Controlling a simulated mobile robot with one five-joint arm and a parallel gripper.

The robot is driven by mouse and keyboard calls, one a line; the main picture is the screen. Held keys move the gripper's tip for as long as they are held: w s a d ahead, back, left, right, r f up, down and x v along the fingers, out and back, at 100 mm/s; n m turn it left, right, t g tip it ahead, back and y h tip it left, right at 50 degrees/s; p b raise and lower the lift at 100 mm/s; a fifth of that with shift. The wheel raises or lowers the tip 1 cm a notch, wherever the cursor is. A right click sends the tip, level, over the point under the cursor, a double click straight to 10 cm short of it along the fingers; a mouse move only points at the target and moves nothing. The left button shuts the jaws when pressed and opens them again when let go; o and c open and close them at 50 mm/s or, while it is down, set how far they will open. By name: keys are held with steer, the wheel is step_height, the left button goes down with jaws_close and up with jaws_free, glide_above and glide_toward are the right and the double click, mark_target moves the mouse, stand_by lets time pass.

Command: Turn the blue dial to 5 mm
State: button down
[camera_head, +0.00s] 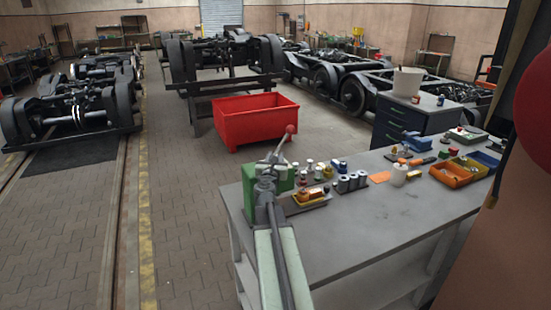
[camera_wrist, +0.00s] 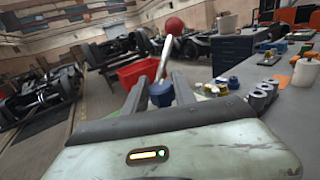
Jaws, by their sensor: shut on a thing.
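The blue dial (camera_wrist: 161,93) sits between the two fingers of my gripper (camera_wrist: 161,90) in the wrist view, and the fingers are shut on it. In the head view my gripper (camera_head: 268,172) is at the green device (camera_head: 283,180) on the near left corner of the workbench. There the dial is hidden by the gripper, and I cannot read a scale or a setting in either view. A lever (camera_head: 281,146) with a red ball knob (camera_head: 291,129) rises just beyond the gripper; the knob also shows in the wrist view (camera_wrist: 174,26).
The grey workbench (camera_head: 390,220) holds small bottles, several metal cylinders (camera_head: 352,181), a white cup (camera_head: 399,175) and an orange bin (camera_head: 452,173) right of the device. A red crate (camera_head: 255,118) stands on the floor behind. The bench's front middle is clear.

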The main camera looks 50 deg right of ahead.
stand_by(0.4)
steer(key=c, duration=1)
jaws_free()
